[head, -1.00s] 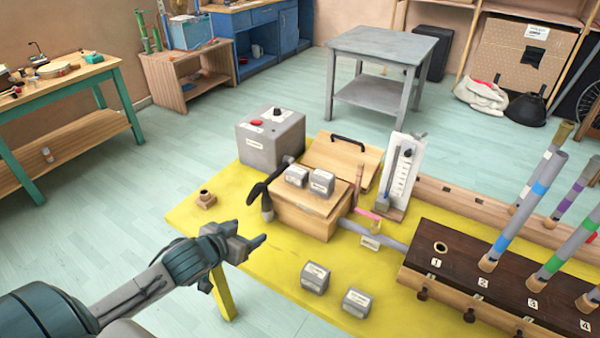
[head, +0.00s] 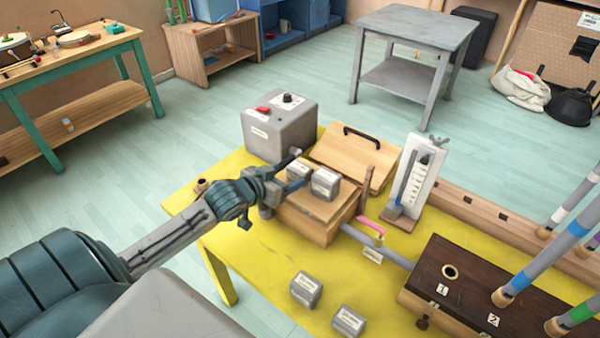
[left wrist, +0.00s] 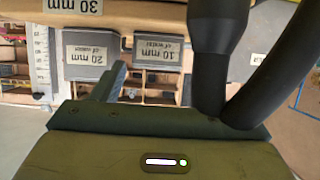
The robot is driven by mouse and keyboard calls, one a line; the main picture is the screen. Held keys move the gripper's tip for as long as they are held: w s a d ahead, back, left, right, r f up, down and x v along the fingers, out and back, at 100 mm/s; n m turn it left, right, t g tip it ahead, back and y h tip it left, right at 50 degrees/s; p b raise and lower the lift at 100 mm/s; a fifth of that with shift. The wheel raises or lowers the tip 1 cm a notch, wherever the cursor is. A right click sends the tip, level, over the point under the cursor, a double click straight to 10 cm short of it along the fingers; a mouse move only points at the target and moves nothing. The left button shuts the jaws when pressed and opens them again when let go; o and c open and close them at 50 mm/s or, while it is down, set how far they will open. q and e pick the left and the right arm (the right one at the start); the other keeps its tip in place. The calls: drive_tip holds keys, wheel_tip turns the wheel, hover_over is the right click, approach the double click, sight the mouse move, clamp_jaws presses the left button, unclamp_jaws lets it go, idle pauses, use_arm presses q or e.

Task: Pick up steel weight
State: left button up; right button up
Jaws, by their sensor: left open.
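Two grey steel weights with white labels stand side by side on the wooden box (head: 318,221), the left one (head: 299,171) partly behind my gripper and the right one (head: 325,183) clear. Two more stand on the yellow table, one (head: 306,288) left of the other (head: 347,321). My left gripper (head: 284,175) is open and empty at the left end of the box, close to the left weight; contact cannot be told. In the left wrist view, labels read "20 mm" (left wrist: 92,55) and "10 mm" (left wrist: 160,55). One finger (left wrist: 108,83) shows beside them. My right gripper is out of view.
A grey control box (head: 280,125) stands behind my gripper. A black hose (left wrist: 210,60) crosses close in the wrist view. A gauge board (head: 418,180) and a dark numbered rack (head: 465,285) with upright tubes stand right.

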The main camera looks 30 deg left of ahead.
sight(294, 174)
use_arm(q)
drive_tip(key=shift+w+d+f, duration=0.1)
drive_tip(key=shift+w+f, duration=0.1)
drive_tip(key=shift+w, duration=0.3)
drive_tip(key=shift+w+f, duration=0.1)
drive_tip(key=shift+w, duration=0.15)
drive_tip(key=shift+w+d+f, duration=0.1)
drive_tip(key=shift+w+f, duration=0.05)
drive_tip(key=shift+w, duration=0.25)
drive_tip(key=p+x, duration=0.1)
drive_tip(key=x, duration=0.3)
drive_tip(key=shift+d, duration=0.1)
drive_tip(key=shift+w+f, duration=0.1)
drive_tip(key=shift+f, duration=0.05)
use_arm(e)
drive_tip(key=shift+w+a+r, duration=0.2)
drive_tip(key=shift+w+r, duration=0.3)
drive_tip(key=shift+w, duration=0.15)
use_arm(q)
drive_tip(key=c, duration=1)
